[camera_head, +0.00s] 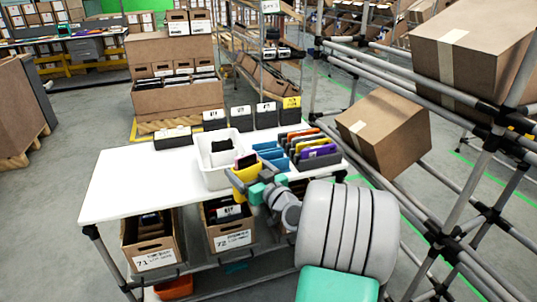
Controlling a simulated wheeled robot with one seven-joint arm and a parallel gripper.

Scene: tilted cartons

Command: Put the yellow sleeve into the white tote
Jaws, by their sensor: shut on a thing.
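The white tote (205,173) stands on the white table, with a dark item (221,145) and a pale item inside. My gripper (254,184) is shut on the yellow sleeve (240,185), at the tote's right front corner. The sleeve is tilted, and a dark, pink-edged piece (246,161) shows at its top. The sleeve overlaps the tote's right wall in the picture; I cannot tell whether it touches it. My gripper's fingertips are partly hidden by the teal gripper parts.
A rack of blue, orange, yellow and purple sleeves (312,148) stands right of the tote. Tilted cartons (385,130) rest on a pipe shelf at the right. Labelled boxes (228,234) sit under the table. The table's left side (130,185) is clear.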

